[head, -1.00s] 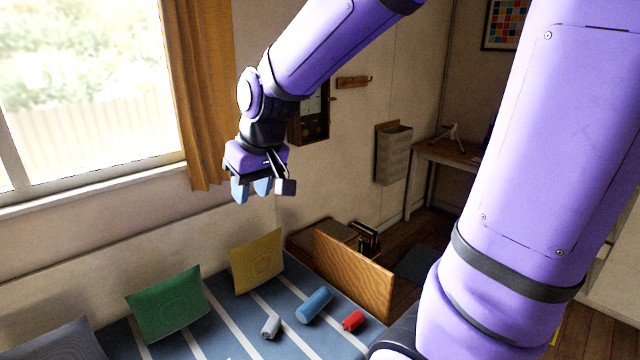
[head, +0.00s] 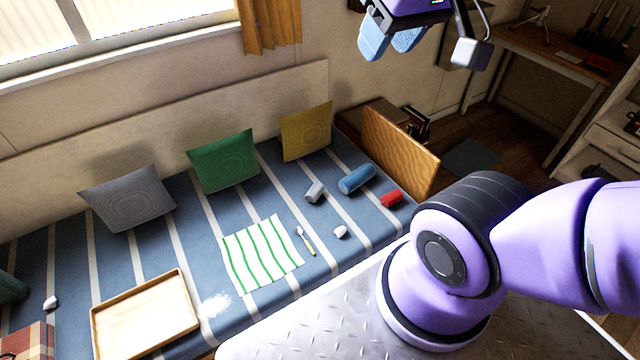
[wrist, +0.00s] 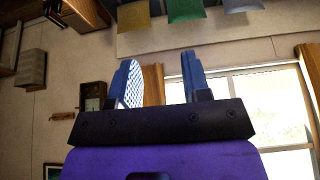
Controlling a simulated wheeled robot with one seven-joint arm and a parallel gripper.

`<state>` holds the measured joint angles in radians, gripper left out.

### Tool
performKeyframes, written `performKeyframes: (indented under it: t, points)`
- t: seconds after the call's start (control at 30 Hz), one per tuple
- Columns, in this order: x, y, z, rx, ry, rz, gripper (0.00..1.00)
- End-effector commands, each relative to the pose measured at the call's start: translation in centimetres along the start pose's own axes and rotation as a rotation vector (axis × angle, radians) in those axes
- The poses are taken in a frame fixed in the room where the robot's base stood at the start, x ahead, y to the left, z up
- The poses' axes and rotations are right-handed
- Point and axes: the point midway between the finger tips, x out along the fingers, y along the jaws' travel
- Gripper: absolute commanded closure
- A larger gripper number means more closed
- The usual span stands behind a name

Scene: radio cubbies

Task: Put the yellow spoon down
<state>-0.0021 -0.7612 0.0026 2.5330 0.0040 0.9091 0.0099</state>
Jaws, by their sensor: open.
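My gripper (head: 391,44) is at the top of the head view, high above the striped daybed and far from its surface. In the wrist view its two blue fingers (wrist: 160,82) stand apart with nothing between them. A small spoon-like thing with a yellow handle and a pale end (head: 306,241) lies on the daybed, just right of a green-and-white striped cloth (head: 262,254). It is too small to be sure that it is the yellow spoon. No other yellow spoon shows.
The blue striped daybed (head: 335,215) holds grey, green and yellow cushions, a blue roll (head: 356,179), a grey cylinder (head: 314,191), a red object (head: 391,198), a white lump (head: 340,232) and a wooden tray (head: 146,313). A wooden panel (head: 399,150) stands at its right end.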

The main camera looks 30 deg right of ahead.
Motion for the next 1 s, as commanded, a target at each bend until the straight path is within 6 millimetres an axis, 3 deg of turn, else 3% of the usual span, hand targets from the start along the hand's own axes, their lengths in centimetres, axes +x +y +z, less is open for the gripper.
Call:
performKeyframes:
  t: [0.17,0.47,0.77,1.0]
  points:
    - [1.4,-0.5,-2.1,0.084,-0.017,-0.017,0.56]
    - [6.9,-1.8,-8.4,0.391,-0.067,-0.066,0.56]
    - [14.4,-2.5,-13.7,0.726,-0.122,-0.092,0.56]
    - [21.6,-2.6,-16.6,1.007,-0.17,-0.091,0.56]
